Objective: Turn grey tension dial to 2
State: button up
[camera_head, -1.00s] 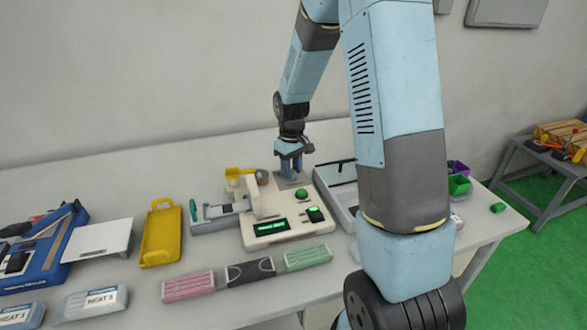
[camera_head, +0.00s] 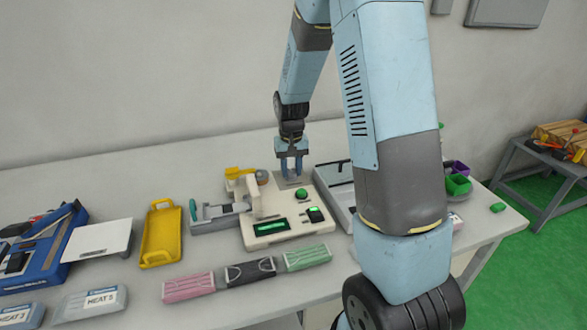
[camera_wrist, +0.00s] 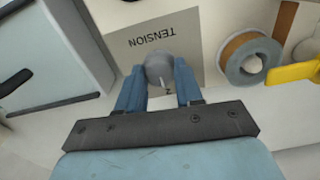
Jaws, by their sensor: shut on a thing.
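The grey tension dial (camera_wrist: 158,66) is a round knob on a light plate marked TENSION (camera_wrist: 198,50), which reads upside down in the wrist view. My gripper (camera_wrist: 159,78) is shut on the dial, one blue finger on each side. A pale pointer line on the dial points down toward my gripper's palm. A small dark mark shows by the dial's lower edge, too small to read surely.
The cream machine (camera_head: 262,238) has a green button (camera_head: 301,193) and a lit green display (camera_head: 271,227). A roll (camera_wrist: 247,58) and a yellow lever (camera_wrist: 292,73) sit beside the dial.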

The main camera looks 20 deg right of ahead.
aim_at(291, 171)
jog(key=shift+w+r, duration=0.1)
jog(key=shift+w, duration=0.1)
jog(key=o, duration=1)
jog(key=shift+s, duration=0.1)
jog(key=shift+o, duration=0.2)
notch_tip(291, 171, up, 14)
jog(key=shift+f, duration=0.25)
